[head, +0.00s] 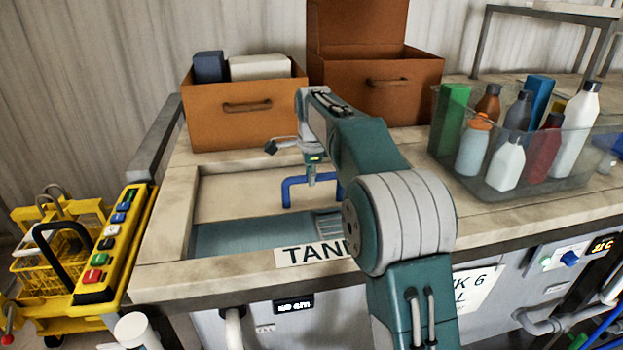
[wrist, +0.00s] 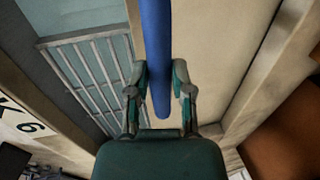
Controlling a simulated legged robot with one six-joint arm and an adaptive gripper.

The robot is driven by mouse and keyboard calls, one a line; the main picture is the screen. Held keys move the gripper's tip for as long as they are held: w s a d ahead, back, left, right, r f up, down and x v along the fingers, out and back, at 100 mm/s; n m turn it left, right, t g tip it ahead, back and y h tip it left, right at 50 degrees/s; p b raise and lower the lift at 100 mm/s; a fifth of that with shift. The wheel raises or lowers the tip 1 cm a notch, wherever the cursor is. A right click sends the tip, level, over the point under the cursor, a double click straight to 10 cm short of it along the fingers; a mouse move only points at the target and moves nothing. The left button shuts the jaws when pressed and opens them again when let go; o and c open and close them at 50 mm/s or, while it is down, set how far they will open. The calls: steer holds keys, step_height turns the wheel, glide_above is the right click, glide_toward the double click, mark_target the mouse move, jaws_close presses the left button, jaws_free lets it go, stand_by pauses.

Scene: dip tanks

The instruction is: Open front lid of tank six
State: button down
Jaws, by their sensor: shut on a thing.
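The tank's pale lid (head: 235,197) lies behind an open strip of blue-green liquid (head: 235,237). A blue bar handle (head: 292,190) rises from the lid. My gripper (head: 312,178) is at the handle, and in the wrist view my gripper (wrist: 160,70) has its fingers on either side of the blue handle (wrist: 158,45), shut on it. The wrist view shows the lid (wrist: 220,65) on the right and the open liquid on the left. The tank label (head: 300,253) on the front rim is partly hidden by my arm; a "6" shows on it in the wrist view.
A metal rack (wrist: 90,75) sits in the opening. Two brown boxes (head: 235,120) (head: 385,95) stand behind the tank. A clear bin (head: 560,165) of bottles stands to the right. A yellow cart with a button panel (head: 112,240) is at left.

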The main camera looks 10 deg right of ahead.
steer(key=shift+w+f, duration=0.2)
steer(key=shift+w, duration=3.2)
steer(key=c, duration=0.5)
jaws_free()
steer(key=shift+w, duration=0.1)
steer(key=shift+r, duration=0.1)
steer(key=shift+s, duration=0.2)
